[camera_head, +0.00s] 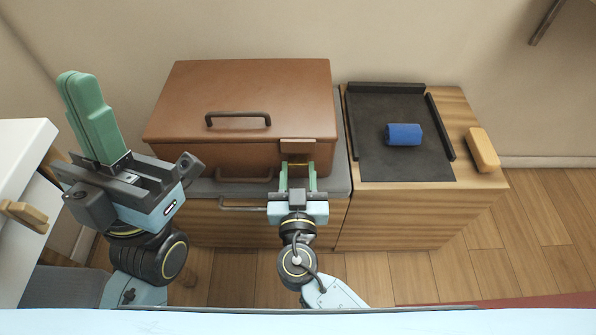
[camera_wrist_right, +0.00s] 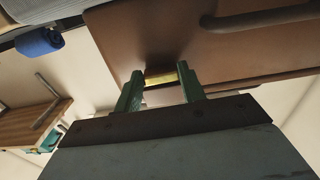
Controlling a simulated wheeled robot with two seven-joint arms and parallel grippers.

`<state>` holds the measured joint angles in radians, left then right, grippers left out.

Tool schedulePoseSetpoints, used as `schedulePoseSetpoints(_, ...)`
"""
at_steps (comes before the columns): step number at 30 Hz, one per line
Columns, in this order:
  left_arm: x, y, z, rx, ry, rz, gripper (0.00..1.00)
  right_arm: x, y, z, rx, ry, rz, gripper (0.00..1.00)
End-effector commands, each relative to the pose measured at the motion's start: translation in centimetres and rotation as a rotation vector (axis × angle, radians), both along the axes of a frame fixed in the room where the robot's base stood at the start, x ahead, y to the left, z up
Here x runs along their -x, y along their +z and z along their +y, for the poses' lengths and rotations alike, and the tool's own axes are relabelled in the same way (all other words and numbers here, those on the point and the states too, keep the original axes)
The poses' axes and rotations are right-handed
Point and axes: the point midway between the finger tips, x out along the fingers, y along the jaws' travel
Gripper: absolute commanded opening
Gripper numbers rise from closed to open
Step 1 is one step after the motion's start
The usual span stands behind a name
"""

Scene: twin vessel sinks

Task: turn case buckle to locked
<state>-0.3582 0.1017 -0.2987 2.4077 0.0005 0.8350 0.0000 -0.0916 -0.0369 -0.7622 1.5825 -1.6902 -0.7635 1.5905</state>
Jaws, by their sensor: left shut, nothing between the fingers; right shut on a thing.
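The brown case (camera_head: 240,105) stands closed on a grey-topped cabinet, with a dark handle (camera_head: 238,118) on its lid. The case buckle (camera_head: 298,146) is a brown tab at the right part of its front, with a yellow strip below it. The yellow part also shows in the right wrist view (camera_wrist_right: 162,77). My right gripper (camera_head: 297,168) is shut on the buckle, one green finger on each side. The contact itself is partly hidden. My left gripper (camera_head: 78,78) is shut and empty, raised left of the case with its fingers pointing up.
Right of the case, a wooden cabinet holds a dark mat (camera_head: 375,165) with black raised edges, a blue roll (camera_head: 403,134) and a tan block (camera_head: 483,150). A white cabinet (camera_head: 20,165) stands at the far left near my left arm. The wall is close behind the case.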

Motion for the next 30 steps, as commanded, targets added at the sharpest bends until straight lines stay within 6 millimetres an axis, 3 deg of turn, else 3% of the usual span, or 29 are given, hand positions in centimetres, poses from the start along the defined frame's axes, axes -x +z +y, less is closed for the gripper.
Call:
schedulePoseSetpoints(13, -0.02, -0.02, 0.00, -0.001, 0.001, 0.001, 0.00, -0.01, 0.08, -0.18, 0.413, 0.000, 0.000, 0.17)
schedulePoseSetpoints(26, -0.03, -0.03, 0.01, -0.001, 0.001, 0.001, 0.00, -0.02, 0.10, -0.19, 0.476, 0.000, 0.000, 0.17)
schedulePoseSetpoints(27, -0.03, -0.03, 0.01, -0.001, 0.001, 0.001, 0.00, -0.02, 0.10, -0.19, 0.475, 0.000, 0.000, 0.42)
schedulePoseSetpoints(30, -0.03, -0.03, 0.01, -0.001, 0.001, 0.001, 0.00, -0.02, 0.10, -0.19, 0.475, 0.000, 0.000, 0.56)
